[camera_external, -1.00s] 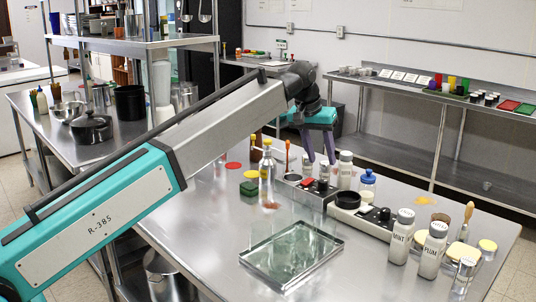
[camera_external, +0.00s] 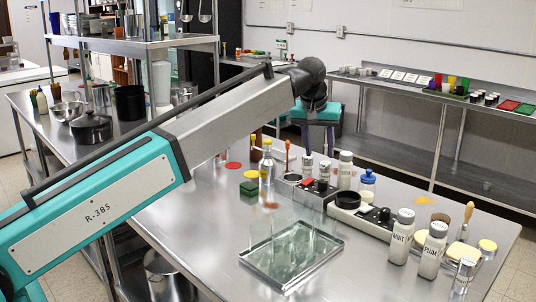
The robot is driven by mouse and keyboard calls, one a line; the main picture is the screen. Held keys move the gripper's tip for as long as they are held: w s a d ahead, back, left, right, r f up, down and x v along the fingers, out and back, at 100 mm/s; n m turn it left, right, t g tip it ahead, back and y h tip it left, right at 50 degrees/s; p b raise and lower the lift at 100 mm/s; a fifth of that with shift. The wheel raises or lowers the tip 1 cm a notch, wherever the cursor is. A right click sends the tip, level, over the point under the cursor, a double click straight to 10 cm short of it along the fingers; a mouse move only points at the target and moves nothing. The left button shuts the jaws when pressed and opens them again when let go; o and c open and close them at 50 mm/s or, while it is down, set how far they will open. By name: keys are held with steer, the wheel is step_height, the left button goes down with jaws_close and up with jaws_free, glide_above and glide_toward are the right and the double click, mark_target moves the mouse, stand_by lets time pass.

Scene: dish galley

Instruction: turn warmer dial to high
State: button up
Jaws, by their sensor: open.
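The unit that looks like the warmer (camera_external: 347,200) sits on the steel table, with a round black plate and a light base running to the right. A dark knob (camera_external: 385,213) stands on its right part; its setting is too small to read. A second low unit with red and black controls (camera_external: 308,184) sits just behind and left of it. My gripper (camera_external: 319,154) hangs above the far side of the table, pointing down, with its two fingers apart and nothing between them. It is behind and above both units, touching neither.
White-capped jars (camera_external: 401,236) stand right of the warmer, and a blue-lidded jar (camera_external: 367,184) stands behind it. The table's front left is clear.

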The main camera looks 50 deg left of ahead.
mark_target(323, 181)
steer(key=shift+p+x, duration=1.6)
steer(key=shift+x, duration=4.75)
steer(key=shift+s, duration=0.1)
steer(key=c, duration=1)
